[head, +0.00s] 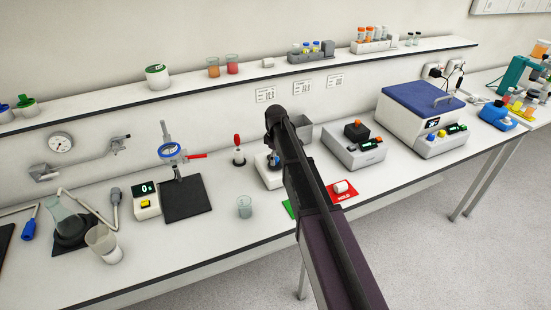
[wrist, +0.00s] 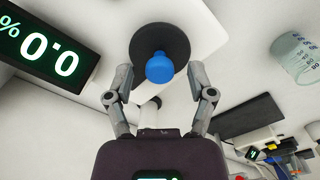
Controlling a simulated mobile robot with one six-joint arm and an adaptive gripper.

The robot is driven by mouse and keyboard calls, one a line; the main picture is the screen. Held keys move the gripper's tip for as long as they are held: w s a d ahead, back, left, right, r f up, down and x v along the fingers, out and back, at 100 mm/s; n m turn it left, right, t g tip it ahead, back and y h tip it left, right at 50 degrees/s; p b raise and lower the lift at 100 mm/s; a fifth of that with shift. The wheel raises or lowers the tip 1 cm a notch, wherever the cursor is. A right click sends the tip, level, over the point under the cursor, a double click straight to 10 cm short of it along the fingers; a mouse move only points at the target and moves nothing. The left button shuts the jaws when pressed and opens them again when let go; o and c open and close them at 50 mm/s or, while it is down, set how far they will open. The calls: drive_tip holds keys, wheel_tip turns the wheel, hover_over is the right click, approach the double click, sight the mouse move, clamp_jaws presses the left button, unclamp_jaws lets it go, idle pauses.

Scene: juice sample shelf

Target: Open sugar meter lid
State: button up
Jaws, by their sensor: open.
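The sugar meter (head: 268,176) is a white box on the bench, partly hidden behind my arm in the head view. Its lit display (wrist: 42,48) reads 0.0 with a % sign at the left of the wrist view. A dark round disc (wrist: 178,42) with a blue knob (wrist: 159,67), which looks like the lid, sits on the white body (wrist: 112,28). My gripper (wrist: 160,70) is open, with one finger on each side of the blue knob and a gap on both sides. In the head view the fingers are mostly hidden by my arm.
A glass beaker (head: 245,207) stands left of the meter; it also shows in the wrist view (wrist: 298,58). A green mat (head: 290,209) and a red mat (head: 348,197) with a white container (head: 340,186) lie in front. A grey-white instrument (head: 350,150) stands to the right.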

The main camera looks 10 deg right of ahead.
clamp_jaws()
drive_tip(key=shift+d, duration=0.15)
